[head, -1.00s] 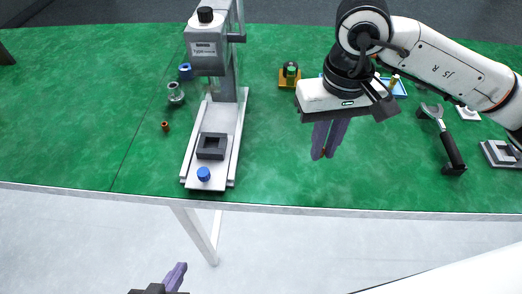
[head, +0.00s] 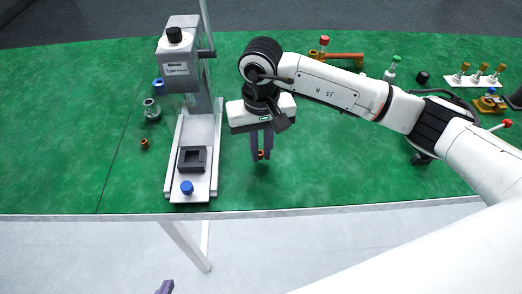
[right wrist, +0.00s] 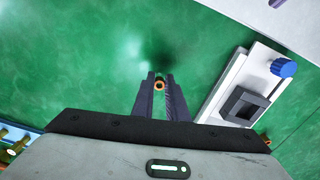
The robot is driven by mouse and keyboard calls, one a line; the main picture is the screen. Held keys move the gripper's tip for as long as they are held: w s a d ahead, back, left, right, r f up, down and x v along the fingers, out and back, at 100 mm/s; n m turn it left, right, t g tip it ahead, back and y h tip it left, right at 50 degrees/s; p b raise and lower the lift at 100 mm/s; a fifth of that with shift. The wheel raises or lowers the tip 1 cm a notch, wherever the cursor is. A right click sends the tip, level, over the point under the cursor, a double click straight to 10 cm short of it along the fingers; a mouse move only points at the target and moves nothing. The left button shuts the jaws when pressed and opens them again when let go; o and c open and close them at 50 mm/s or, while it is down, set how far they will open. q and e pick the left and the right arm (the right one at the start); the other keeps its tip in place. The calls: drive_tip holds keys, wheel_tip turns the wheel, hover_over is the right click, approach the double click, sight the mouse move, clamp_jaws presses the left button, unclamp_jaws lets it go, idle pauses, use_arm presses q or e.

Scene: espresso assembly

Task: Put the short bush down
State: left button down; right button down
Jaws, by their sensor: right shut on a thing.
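My right gripper (head: 261,157) is shut on a small orange-brown ring, the short bush (head: 261,154), at its fingertips. In the right wrist view the bush (right wrist: 159,86) sits between the two dark fingers, with its round hole facing the camera. The fingers point down over the green table top, right of the press (head: 190,150). I cannot tell whether the bush touches the table.
Another small orange-brown ring (head: 144,144) lies left of the press. A dark square block (head: 192,159) and a blue knob (head: 187,187) are on the press base. Green table around the bush is clear.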

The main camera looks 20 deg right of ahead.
sight(261, 155)
drive_tip(key=shift+f, duration=0.6)
drive_tip(key=shift+f, duration=0.25)
drive_tip(key=c, duration=1.7)
unclamp_jaws()
drive_tip(key=shift+c, duration=0.2)
drive_tip(key=shift+r, duration=0.1)
wheel_tip(261, 155, up, 12)
drive_tip(key=b, duration=0.1)
drive_tip(key=shift+r, duration=0.15)
